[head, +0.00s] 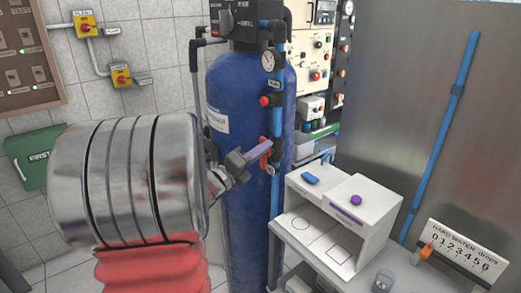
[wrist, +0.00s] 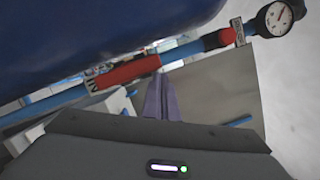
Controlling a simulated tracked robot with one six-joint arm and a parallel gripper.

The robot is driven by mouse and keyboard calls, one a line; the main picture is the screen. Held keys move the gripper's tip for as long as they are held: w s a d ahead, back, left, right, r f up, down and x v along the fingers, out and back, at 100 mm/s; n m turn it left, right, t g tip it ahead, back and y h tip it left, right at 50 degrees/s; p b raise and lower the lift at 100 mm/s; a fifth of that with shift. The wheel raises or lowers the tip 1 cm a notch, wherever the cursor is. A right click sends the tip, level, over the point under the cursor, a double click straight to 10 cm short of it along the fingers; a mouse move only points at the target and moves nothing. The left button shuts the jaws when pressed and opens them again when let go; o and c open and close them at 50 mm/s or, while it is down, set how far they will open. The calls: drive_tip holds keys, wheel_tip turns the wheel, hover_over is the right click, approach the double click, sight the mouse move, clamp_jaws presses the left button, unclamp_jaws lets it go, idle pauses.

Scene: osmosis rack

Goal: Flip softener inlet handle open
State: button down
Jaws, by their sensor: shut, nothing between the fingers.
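The blue softener tank (head: 240,190) stands upright in the middle of the head view, with a blue pipe (head: 275,200) along its right side. A red handle (head: 265,159) sits low on this pipe. In the wrist view this red handle (wrist: 130,72) lies along the pipe beside a label that seems to read "IN" (wrist: 92,84). My gripper (head: 268,146) is shut and empty, its purple fingers pointing at the pipe. In the wrist view the fingertips (wrist: 158,78) are right by the handle's end; I cannot tell whether they touch.
A second red handle (head: 265,100) and a round gauge (head: 269,61) sit higher on the pipe. A white bench unit (head: 375,215) stands close on the right, with a glass (head: 383,280) in front. A grey panel (head: 420,90) stands behind.

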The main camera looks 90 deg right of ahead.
drive_tip(key=shift+w+d+r, duration=0.15)
drive_tip(key=shift+d+r, duration=0.05)
drive_tip(key=shift+r, duration=0.15)
idle(0.3)
drive_tip(key=w+a, duration=0.3)
drive_tip(key=a, duration=0.8)
drive_tip(key=shift+w+a+f, duration=0.15)
drive_tip(key=shift+a+f, duration=0.05)
drive_tip(key=shift+f, duration=0.15)
idle(0.7)
